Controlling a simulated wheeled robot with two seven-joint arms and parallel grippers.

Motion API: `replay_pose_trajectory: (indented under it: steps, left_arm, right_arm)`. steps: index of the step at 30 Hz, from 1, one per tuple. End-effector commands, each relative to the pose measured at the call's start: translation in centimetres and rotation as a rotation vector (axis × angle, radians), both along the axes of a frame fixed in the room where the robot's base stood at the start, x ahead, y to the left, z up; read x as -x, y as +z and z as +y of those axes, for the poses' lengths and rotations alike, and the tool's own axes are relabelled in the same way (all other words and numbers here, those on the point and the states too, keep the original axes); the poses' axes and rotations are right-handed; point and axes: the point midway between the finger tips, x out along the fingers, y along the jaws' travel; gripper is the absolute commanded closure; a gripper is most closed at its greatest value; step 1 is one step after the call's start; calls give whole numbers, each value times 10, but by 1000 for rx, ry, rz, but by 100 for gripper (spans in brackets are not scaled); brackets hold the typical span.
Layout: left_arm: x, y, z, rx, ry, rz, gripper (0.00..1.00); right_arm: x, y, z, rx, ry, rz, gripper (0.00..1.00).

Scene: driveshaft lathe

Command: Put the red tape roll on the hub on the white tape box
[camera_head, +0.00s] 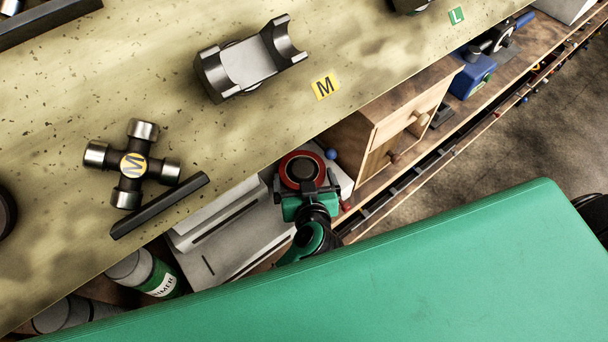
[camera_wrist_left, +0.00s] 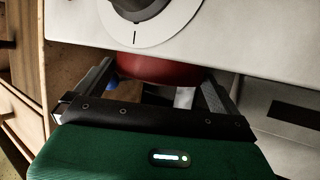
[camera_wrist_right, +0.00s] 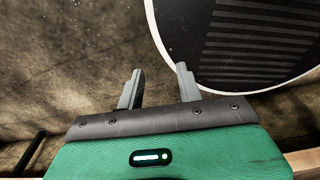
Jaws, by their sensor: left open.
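The red tape roll (camera_head: 287,168) shows in the head view as a red ring around a dark centre, on the shelf under the bench edge. My left gripper (camera_head: 306,188) is at its near side. In the left wrist view the open fingers (camera_wrist_left: 158,72) stand apart on either side of the roll's red side (camera_wrist_left: 150,68); contact cannot be told. My right gripper (camera_wrist_right: 158,85) is open and empty above the floor.
A wooden drawer cabinet (camera_head: 390,120) stands close to the right of the roll. A blue ball (camera_head: 331,154) is beside it. A white panel with a dark knob (camera_wrist_left: 145,8) is just above the roll in the left wrist view. The bench edge overhangs the shelf.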

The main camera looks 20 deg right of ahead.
Motion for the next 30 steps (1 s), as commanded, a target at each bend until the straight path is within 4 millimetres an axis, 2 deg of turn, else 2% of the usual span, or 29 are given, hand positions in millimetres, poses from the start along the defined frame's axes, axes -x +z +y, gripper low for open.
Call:
replay_pose_trajectory:
  steps: [1,3,18,24,30]
  left_arm:
    - [5,8,1,-1,-1,1,0]
    - [13,12,2,-1,-1,1,0]
    - [77,39,14,-1,-1,1,0]
    - [95,44,17,0,0,0,0]
    - [102,45,18,0,0,-1,0]
  right_arm:
    - [-1,11,-1,1,1,0,64]
    - [-1,20,-2,2,1,-1,64]
    - [-2,81,-11,12,2,-2,64]
    - [-2,95,-11,12,1,-3,64]
    - [-2,98,-11,12,1,-3,64]
